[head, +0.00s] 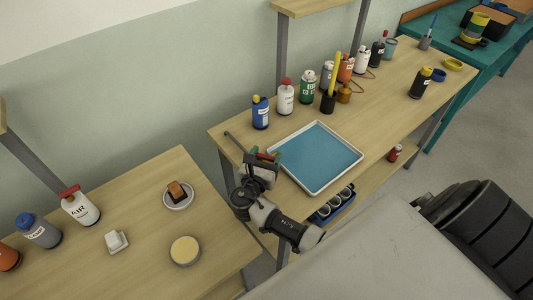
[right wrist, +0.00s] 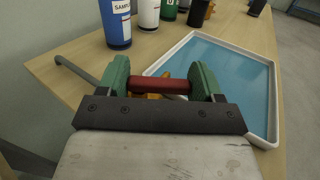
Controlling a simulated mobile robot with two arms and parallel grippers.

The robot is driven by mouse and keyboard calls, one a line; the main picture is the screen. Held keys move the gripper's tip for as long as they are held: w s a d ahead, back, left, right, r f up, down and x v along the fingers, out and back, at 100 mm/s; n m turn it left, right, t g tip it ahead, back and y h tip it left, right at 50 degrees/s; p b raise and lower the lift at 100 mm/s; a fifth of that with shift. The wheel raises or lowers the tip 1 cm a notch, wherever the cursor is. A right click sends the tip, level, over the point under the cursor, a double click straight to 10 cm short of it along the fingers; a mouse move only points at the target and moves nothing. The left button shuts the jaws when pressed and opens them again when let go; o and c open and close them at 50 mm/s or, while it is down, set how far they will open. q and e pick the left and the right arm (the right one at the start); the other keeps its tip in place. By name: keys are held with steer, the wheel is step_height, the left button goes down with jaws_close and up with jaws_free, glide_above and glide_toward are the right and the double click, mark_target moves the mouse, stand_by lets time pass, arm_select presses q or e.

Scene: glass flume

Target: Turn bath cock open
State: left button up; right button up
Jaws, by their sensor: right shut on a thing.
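The bath cock shows as a red handle bar (right wrist: 160,85) with a brass-coloured part (right wrist: 176,98) below it in the right wrist view. A grey bent pipe (right wrist: 78,73) runs off to the left. My right gripper (head: 267,158) is at the near left corner of the blue-filled bath tray (head: 339,177). Its green fingers (right wrist: 165,84) are shut on the red handle, which lies crosswise between them. The gripper hides most of the cock's body in both views. My left gripper is not in view.
A blue sample bottle (head: 260,113) and several other bottles line the back of the bench. A second bench (head: 140,190) at the left holds a dish (head: 178,203), a round tin (head: 185,251) and more bottles. A gap separates the two benches.

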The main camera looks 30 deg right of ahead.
steer(key=shift+s+a+m+g+h+b, duration=0.1)
steer(key=shift+a+m+g+h+b, duration=0.1)
steer(key=shift+m+g+h, duration=0.9)
steer(key=shift+a+m+g+h+b, duration=0.15)
steer(key=shift+m+g+h, duration=0.25)
steer(key=shift+m+g, duration=1.25)
steer(key=shift+n+g, duration=0.35)
steer(key=shift+g, duration=0.3)
steer(key=o, duration=0.9)
steer(key=shift+o, duration=0.2)
